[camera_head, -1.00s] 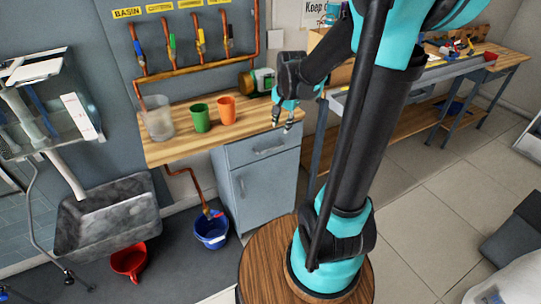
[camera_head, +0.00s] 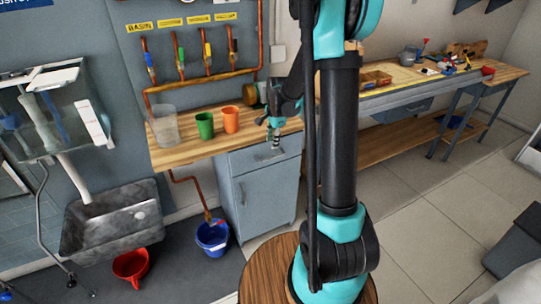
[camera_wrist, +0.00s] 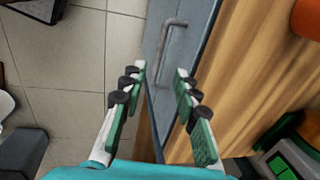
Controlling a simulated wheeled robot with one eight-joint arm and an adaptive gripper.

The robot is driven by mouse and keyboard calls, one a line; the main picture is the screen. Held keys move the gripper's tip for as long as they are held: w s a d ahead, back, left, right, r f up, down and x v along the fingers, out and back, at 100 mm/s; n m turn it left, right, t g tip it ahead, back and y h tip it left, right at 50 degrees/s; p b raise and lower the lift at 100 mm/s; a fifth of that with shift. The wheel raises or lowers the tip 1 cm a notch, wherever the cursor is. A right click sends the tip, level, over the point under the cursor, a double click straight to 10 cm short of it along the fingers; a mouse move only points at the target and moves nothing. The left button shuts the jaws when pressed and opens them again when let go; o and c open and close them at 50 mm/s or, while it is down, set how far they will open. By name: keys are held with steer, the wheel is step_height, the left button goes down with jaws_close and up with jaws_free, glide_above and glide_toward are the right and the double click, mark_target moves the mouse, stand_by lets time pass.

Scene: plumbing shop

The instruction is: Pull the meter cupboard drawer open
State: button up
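The meter cupboard (camera_head: 263,197) is a blue-grey cabinet under the wooden counter. Its drawer (camera_head: 245,162) sits at the top, above a door, and looks shut. In the wrist view the drawer's grey bar handle (camera_wrist: 163,48) shows beyond my fingertips, roughly in line with the gap between them. My gripper (camera_head: 275,145) is at the drawer's front, just below the counter edge, and hides part of the handle in the head view. In the wrist view my gripper (camera_wrist: 160,74) is open, with nothing between its fingers.
The wooden counter (camera_head: 190,152) carries a clear container (camera_head: 163,127), a green cup (camera_head: 205,125) and an orange cup (camera_head: 231,119). A blue bucket (camera_head: 212,236) stands on the floor left of the cupboard. A workbench (camera_head: 400,100) stands to the right. Floor before the cupboard is partly clear.

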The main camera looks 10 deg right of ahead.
mark_target(270, 158)
steer(key=f, duration=0.3)
steer(key=w+f, duration=0.1)
steer(key=f, duration=0.5)
steer(key=shift+w+a, duration=0.25)
steer(key=shift+a, duration=0.05)
jaws_close()
